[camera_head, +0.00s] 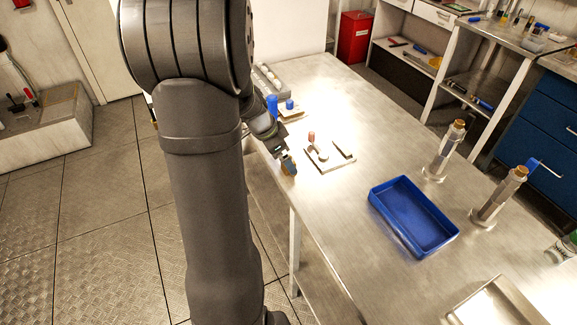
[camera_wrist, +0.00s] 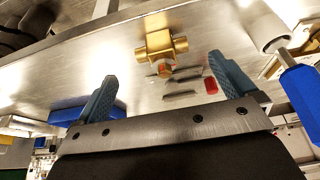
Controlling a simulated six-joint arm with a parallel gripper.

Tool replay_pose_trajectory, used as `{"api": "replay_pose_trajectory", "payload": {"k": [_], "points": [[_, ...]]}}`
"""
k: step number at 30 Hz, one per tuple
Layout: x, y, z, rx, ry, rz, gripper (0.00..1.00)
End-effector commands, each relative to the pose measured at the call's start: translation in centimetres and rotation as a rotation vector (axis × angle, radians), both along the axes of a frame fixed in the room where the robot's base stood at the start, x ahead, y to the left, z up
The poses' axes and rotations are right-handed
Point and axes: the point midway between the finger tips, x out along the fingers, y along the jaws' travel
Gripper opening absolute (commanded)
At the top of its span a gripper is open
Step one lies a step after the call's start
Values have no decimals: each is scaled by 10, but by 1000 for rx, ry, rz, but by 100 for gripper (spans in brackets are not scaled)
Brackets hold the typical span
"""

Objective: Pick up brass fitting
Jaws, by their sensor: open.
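The brass fitting (camera_wrist: 160,45) is a gold block with short round stubs on its sides and one toward my gripper. It rests on the metal worktop, in the upper middle of the wrist view. My gripper (camera_wrist: 163,68) is open and empty, with its blue-grey fingers spread wide on either side of the fitting's line. The fitting lies ahead of the gap between the fingertips, not clasped. In the head view my gripper (camera_head: 286,158) is low over the table's left edge, with a small gold-brown patch of the fitting (camera_head: 291,169) beside the fingertips, partly hidden.
A small plate (camera_head: 328,156) with a red-topped piece stands right of my gripper. Blue-topped items (camera_head: 272,104) stand behind it. Bare worktop lies between the plate and tray.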

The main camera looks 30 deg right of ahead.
Motion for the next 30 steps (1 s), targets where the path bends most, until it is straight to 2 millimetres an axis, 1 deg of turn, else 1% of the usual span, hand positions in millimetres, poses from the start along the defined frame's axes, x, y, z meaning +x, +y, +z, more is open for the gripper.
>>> {"api": "replay_pose_trajectory", "payload": {"k": [5, 9, 13, 17, 23, 27, 29, 30], "points": [[1, -6, -11, 1, 1, -1, 100], [2, -15, -30, 1, 3, 0, 100], [3, -21, -44, 2, 2, -1, 100], [3, -24, -49, 0, -1, 0, 100], [3, -24, -49, 0, -2, 1, 100], [3, -24, -49, 0, -1, 0, 72], [3, -24, -49, 0, -1, 0, 61], [3, -24, -49, 0, -1, 0, 53]]}}
